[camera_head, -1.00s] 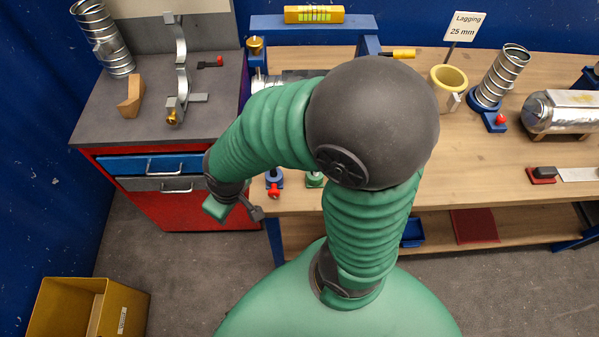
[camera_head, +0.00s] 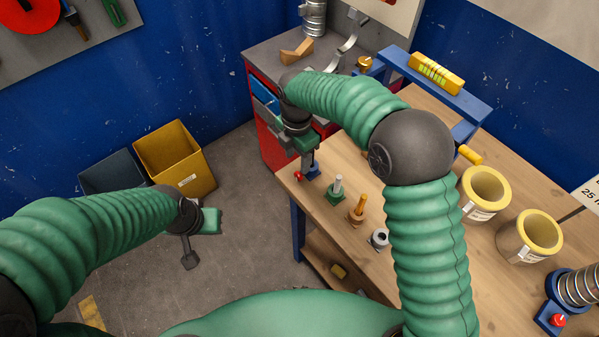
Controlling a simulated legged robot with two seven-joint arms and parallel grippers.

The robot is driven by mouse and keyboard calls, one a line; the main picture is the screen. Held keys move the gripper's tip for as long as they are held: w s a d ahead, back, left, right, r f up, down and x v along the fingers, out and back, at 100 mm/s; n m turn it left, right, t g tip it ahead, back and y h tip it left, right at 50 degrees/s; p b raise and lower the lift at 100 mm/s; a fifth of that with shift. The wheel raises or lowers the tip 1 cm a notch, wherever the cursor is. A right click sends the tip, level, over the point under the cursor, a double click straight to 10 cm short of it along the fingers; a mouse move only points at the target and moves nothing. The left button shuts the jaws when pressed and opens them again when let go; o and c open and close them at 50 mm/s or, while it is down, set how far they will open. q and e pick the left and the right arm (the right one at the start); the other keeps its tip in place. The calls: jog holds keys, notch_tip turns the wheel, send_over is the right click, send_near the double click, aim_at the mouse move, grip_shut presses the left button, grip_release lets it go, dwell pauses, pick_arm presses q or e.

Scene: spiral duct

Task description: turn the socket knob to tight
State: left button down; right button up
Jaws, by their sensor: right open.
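A small blue socket (camera_head: 313,171) with a red knob (camera_head: 298,177) stands at the near left corner of the wooden bench. My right gripper (camera_head: 307,158) is open, pointing down just above and behind this knob; it partly hides the socket, and I cannot tell whether it touches. A second blue socket (camera_head: 548,314) with a red knob (camera_head: 558,320) holds a spiral duct (camera_head: 580,287) at the lower right. I see no tight mark on either knob. My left gripper (camera_head: 200,242) hangs over the floor, away from the bench; its jaw gap is unclear.
Several small fittings, among them a green one (camera_head: 336,190) and an orange one (camera_head: 357,209), line the bench edge. Yellow-rimmed pots (camera_head: 484,190) stand right of my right arm. A yellow bin (camera_head: 177,158) is on the floor. A blue frame (camera_head: 440,82) rises behind.

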aim_at(298, 173)
jog(key=f, duration=0.3)
jog(key=w+f, duration=0.1)
jog(key=f, duration=0.2)
jog(key=w+f+p, duration=0.1)
jog(key=f, duration=0.1)
jog(key=shift+f, duration=0.4)
jog(key=shift+s+f, duration=0.25)
jog(key=shift+s, duration=0.05)
jog(key=shift+s+f, duration=0.2)
jog(key=shift+s, duration=0.05)
jog(key=shift+w+d+f, duration=0.1)
jog(key=shift+w+f, duration=0.05)
jog(key=shift+w, duration=0.1)
jog(key=shift+c, duration=0.3)
jog(key=shift+w, duration=0.1)
jog(key=shift+c, duration=1.1)
pick_arm(q)
jog(key=shift+w+a+r, duration=0.1)
jog(key=shift+w+r, duration=0.2)
jog(key=shift+w, duration=0.6)
pick_arm(e)
grip_shut()
